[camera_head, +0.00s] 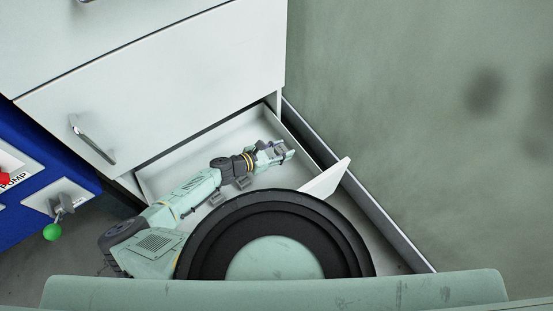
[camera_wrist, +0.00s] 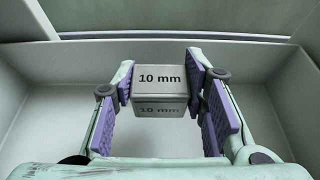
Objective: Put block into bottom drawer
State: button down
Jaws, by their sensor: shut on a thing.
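The bottom drawer (camera_head: 163,176) is pulled open below the white cabinet. My gripper (camera_head: 282,150) is over the drawer's inside, near its right side. In the wrist view the grey block (camera_wrist: 160,80), marked "10 mm", sits between the two purple pads of my gripper (camera_wrist: 160,95), which is shut on it. The pale drawer walls (camera_wrist: 28,95) surround the gripper and block in that view. I cannot tell how far the block is above the drawer floor. I cannot make out the block clearly in the head view.
The drawer above, with its metal handle (camera_head: 92,140), is shut. A blue panel (camera_head: 45,155) with a green-knobbed lever (camera_head: 52,231) stands at the left. A green-grey wall or floor surface (camera_head: 430,110) lies to the right, with a dark strip along its edge.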

jog(key=shift+f+b, duration=0.5)
jog(key=shift+f, duration=2.05)
jog(key=shift+f, duration=0.2)
jog(key=c, duration=1)
grip_release()
jog(key=shift+r, duration=0.25)
jog(key=v, duration=1.2)
jog(key=shift+f+p, duration=0.2)
jog(key=shift+p, duration=0.15)
